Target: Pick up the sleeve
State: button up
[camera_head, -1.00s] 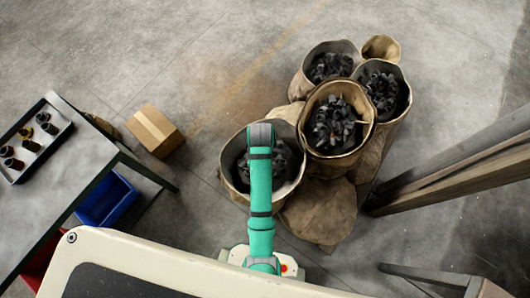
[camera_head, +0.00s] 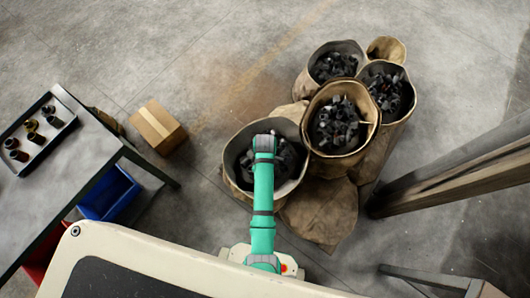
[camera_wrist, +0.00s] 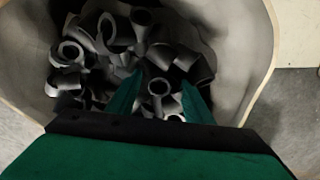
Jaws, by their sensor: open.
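Dark grey tubular pieces lie jumbled inside an open sack (camera_wrist: 253,60), and I cannot tell which one the task calls the sleeve. One short hollow piece (camera_wrist: 158,87) shows its round opening between my fingertips in the wrist view. My gripper (camera_wrist: 162,81) is open, with its two green fingers pointing down into the sack over the pile. Whether the fingers touch any piece is unclear. In the head view my arm reaches over the same sack (camera_head: 232,140), and the gripper itself is hidden under the arm's end.
More sacks (camera_head: 311,125) of dark pieces crowd close on the right. At left are a table (camera_head: 75,165) with a tray (camera_head: 50,93) of several small parts, a cardboard box (camera_head: 158,127) and a blue bin (camera_head: 110,195). Floor behind is open.

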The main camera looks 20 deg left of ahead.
grip_shut()
